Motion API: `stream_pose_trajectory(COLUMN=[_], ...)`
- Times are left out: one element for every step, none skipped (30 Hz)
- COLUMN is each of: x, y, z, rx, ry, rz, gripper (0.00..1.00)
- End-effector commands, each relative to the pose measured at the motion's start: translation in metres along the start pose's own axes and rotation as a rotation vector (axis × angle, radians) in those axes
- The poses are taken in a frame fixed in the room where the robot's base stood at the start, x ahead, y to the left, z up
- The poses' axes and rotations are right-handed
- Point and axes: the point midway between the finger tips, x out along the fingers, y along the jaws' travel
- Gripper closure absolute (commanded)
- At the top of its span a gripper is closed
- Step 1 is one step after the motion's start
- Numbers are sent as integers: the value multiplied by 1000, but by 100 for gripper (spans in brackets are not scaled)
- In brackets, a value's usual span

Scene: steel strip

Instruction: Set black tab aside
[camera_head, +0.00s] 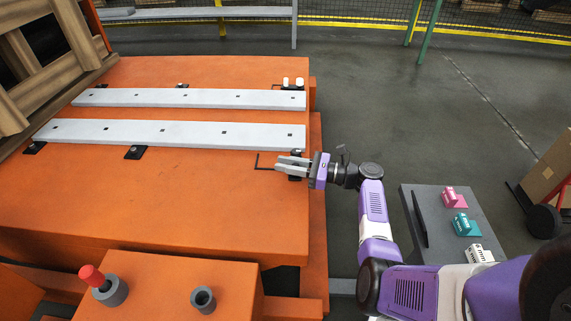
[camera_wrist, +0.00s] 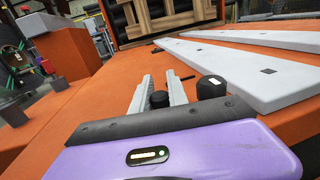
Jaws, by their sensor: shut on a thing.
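My gripper (camera_head: 280,164) is at the right edge of the orange table, just in front of the near steel strip's right end. In the wrist view its two grey fingers (camera_wrist: 160,80) are shut on a black tab (camera_wrist: 160,99), whose rounded dark top shows between them. Its lower part is hidden, so I cannot tell if it touches the table. A second black knob (camera_wrist: 212,87) stands beside the right finger, close to the strip's end. The near steel strip (camera_head: 180,133) and far steel strip (camera_head: 190,97) lie flat on the table.
More black tabs sit along the near strip, at its left end (camera_head: 34,148) and middle (camera_head: 135,153). A black corner outline (camera_head: 265,165) marks the table. White pegs (camera_head: 299,82) stand by the far strip. A grey cart (camera_head: 408,205) with coloured items is at right. The table front is clear.

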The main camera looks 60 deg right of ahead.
Motion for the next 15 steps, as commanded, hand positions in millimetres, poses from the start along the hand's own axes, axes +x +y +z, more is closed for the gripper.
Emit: stream_pose_trajectory(x=[0,0,0,0,-1,0,0,0,0,0,0,0,0,0,-1], y=[0,0,0,0,0,0,0,0,0,0,0,0,0,0,0], z=[-1,-1,-1,-1,-1,-1,-1,-1,-1,-1,-1,0,0,0,0], rx=[1,1,1,1,1,1,1,1,1,1,1,1,1,1,1], ry=[1,1,1,1,1,1,1,1,1,1,1,0,0,0,0], rz=[-1,-1,-1,-1,-1,-1,-2,-2,-1,-1,-1,-1,-1,-1,-1], gripper=[100,100,100,74,69,61,59,59,59,59,59,59,59,59,59])
